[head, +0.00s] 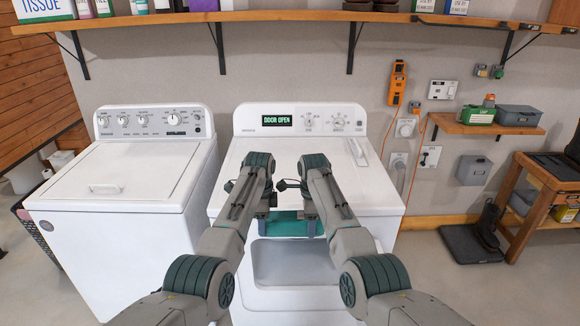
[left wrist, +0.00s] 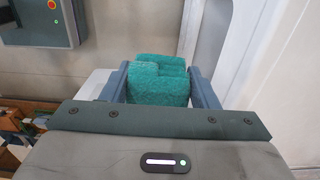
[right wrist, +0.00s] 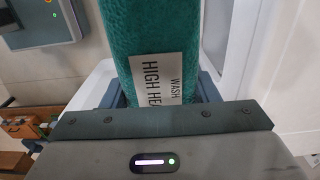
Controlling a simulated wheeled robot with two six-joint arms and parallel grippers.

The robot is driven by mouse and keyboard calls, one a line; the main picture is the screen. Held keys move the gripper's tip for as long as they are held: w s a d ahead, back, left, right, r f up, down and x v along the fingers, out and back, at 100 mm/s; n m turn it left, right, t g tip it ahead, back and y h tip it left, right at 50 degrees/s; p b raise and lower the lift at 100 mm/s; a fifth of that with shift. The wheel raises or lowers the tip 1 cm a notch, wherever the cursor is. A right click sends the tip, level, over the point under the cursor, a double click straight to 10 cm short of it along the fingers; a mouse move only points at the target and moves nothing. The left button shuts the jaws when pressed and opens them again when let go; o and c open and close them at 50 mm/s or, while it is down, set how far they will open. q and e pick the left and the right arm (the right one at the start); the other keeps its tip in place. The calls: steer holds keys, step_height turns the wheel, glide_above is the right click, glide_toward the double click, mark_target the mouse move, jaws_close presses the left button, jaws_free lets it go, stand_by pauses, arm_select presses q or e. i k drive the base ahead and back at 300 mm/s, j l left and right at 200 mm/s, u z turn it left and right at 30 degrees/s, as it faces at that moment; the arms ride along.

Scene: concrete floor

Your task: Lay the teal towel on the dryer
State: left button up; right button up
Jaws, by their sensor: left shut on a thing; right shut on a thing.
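The teal towel (head: 287,227) is a folded bundle held between both hands at the front edge of the white dryer (head: 225,190). The dryer's panel reads DOOR OPEN. My left gripper (head: 264,212) is shut on one end of the towel, whose folded end (left wrist: 158,82) shows between its fingers in the left wrist view. My right gripper (head: 309,213) is shut on the other end; in the right wrist view the towel (right wrist: 130,35) carries a white label reading WASH and HIGH HEA, cut off. My forearms hide part of the dryer's top and front.
A white washer (head: 125,175) with its lid closed stands left of the dryer. A wooden shelf (head: 280,16) runs above both. A small side shelf (head: 480,126) and a wooden bench (head: 545,180) are at right.

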mark_target(291, 207)
steer(key=i, duration=1)
